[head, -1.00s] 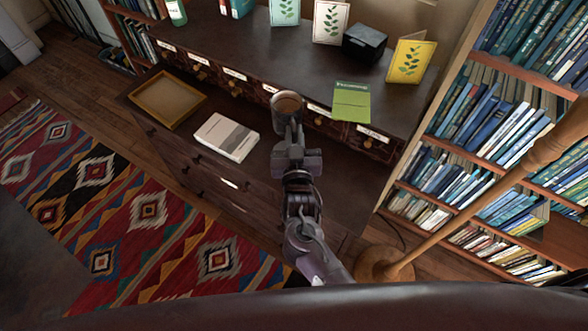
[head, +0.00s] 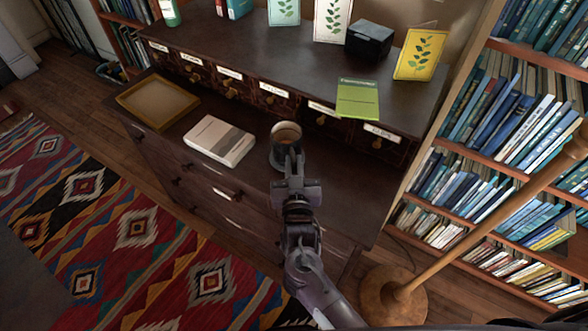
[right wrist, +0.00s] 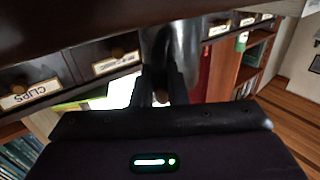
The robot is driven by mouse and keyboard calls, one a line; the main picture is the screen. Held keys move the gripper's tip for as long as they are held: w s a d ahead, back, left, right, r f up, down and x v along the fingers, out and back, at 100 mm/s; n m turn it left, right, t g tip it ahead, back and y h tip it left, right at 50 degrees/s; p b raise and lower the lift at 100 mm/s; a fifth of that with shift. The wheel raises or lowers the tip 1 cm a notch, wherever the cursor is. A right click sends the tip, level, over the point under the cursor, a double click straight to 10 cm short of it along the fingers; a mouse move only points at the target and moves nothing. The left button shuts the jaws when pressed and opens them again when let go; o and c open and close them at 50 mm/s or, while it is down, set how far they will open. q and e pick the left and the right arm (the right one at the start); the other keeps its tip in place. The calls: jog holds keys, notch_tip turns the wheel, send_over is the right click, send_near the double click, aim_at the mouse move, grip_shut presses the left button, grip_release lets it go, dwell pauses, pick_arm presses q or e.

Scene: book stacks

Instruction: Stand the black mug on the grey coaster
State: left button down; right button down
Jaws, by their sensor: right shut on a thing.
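The black mug (head: 278,158) is in the head view, its open top facing up and brownish inside. My right gripper (head: 291,152) is shut on its near side. The mug appears over the lower top of the dark cabinet, right of the white book; I cannot tell whether it touches the surface. In the right wrist view the mug (right wrist: 170,50) is a dark glossy shape between the fingers. I cannot make out the grey coaster; the mug or my arm may hide it. My left gripper is not in view.
A white book (head: 219,140) and a wooden tray (head: 157,101) lie left of the mug. Behind it rises a row of labelled drawers, with a green booklet (head: 358,99), cards and a black box (head: 369,40) above. A wooden pole (head: 480,220) stands at right.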

jog(key=shift+r, duration=0.2)
jog(key=shift+f, duration=0.15)
jog(key=c, duration=1.4)
grip_release()
jog(key=shift+f, duration=0.1)
jog(key=shift+c, duration=0.2)
jog(key=shift+s, duration=0.2)
jog(key=s, duration=1.1)
jog(key=shift+s+a, duration=0.2)
jog(key=shift+s, duration=0.15)
jog(key=shift+s, duration=0.1)
